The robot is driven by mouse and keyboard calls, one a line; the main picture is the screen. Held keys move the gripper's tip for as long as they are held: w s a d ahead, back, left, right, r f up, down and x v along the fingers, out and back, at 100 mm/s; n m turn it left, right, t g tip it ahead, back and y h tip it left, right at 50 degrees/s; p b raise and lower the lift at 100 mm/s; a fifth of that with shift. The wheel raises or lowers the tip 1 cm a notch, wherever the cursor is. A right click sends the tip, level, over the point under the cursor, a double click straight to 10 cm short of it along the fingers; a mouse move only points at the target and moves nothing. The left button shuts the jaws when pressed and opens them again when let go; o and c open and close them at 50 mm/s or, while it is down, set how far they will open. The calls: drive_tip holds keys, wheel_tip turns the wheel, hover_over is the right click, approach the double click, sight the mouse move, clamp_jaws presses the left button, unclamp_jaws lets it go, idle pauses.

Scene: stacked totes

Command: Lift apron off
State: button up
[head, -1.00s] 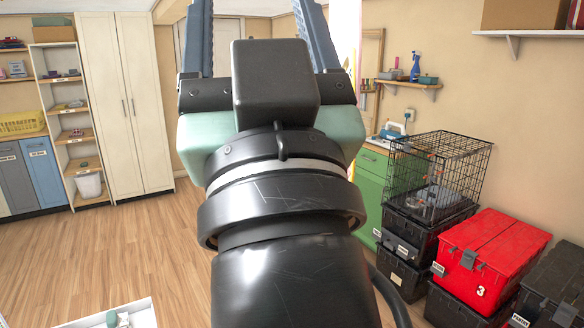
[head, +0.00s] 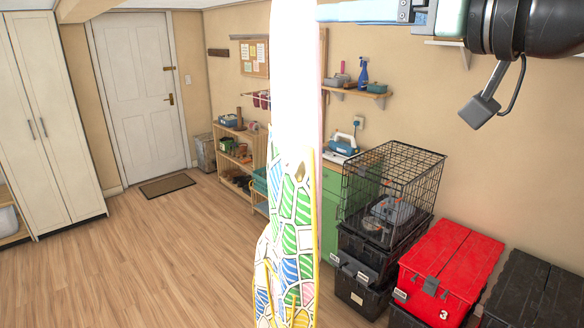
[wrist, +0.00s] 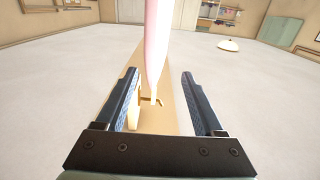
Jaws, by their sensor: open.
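The apron (head: 292,215) hangs upright as a tall narrow shape in the middle of the head view. It has a mosaic pattern of green, blue and pink patches with yellow edging, and a bright white upper part. My gripper (head: 322,12) reaches in from the upper right, its fingertips beside the apron's upper part. In the wrist view my gripper (wrist: 159,75) is open, with a pinkish-white strip of the apron (wrist: 154,45) between its fingers in the picture. A small brass hook (wrist: 151,100) on a wooden post (wrist: 165,119) shows at the strip's end. Contact cannot be told.
A wire crate (head: 395,190) stands on black totes at the right, beside a red tote (head: 450,262) and another black tote (head: 540,290). A wall shelf (head: 355,93) is behind. Wooden floor (head: 160,260) is clear at the left.

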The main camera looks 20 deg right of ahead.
sight(308, 20)
drive_tip(key=p+x, duration=0.1)
drive_tip(key=x, duration=0.6)
drive_tip(key=shift+d+f, duration=0.15)
drive_tip(key=shift+f, duration=0.05)
drive_tip(key=p+x, duration=0.1)
drive_tip(key=x, duration=0.3)
drive_tip(key=shift+w+d+f+p, duration=0.1)
drive_tip(key=shift+w+f+p, duration=0.15)
drive_tip(key=shift+p, duration=0.1)
drive_tip(key=shift+s, duration=0.1)
drive_tip(key=shift+c, duration=0.3)
drive_tip(key=shift+c, duration=1.1)
clamp_jaws()
